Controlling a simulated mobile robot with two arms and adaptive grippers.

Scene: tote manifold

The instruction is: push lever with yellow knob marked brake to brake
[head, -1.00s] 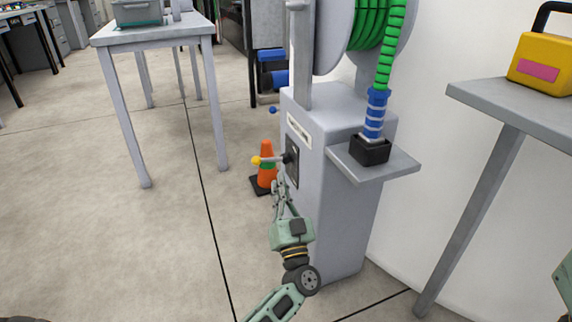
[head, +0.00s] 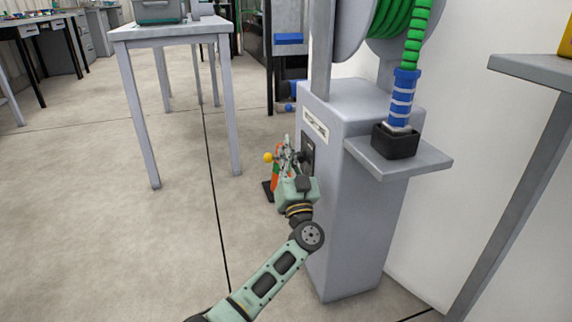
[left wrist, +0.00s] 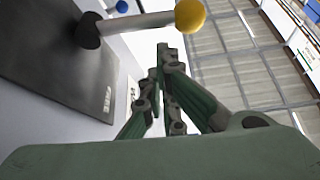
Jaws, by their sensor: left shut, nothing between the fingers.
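The yellow knob (head: 268,157) of the lever sticks out to the left of the grey reel cabinet (head: 350,220). In the left wrist view the knob (left wrist: 190,14) ends a metal rod (left wrist: 142,23) that comes out of a dark plate (left wrist: 50,62). My left gripper (head: 286,146) is shut and empty beside the lever and hides most of the rod in the head view. In the left wrist view its fingertips (left wrist: 160,58) are close to the rod; I cannot tell whether they touch. The brake marking is not readable. My right gripper is out of view.
An orange cone (head: 276,177) stands on the floor behind my gripper. A shelf (head: 405,158) with a hose end juts from the cabinet's right. A grey table (head: 170,31) stands at left, another (head: 535,72) at right.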

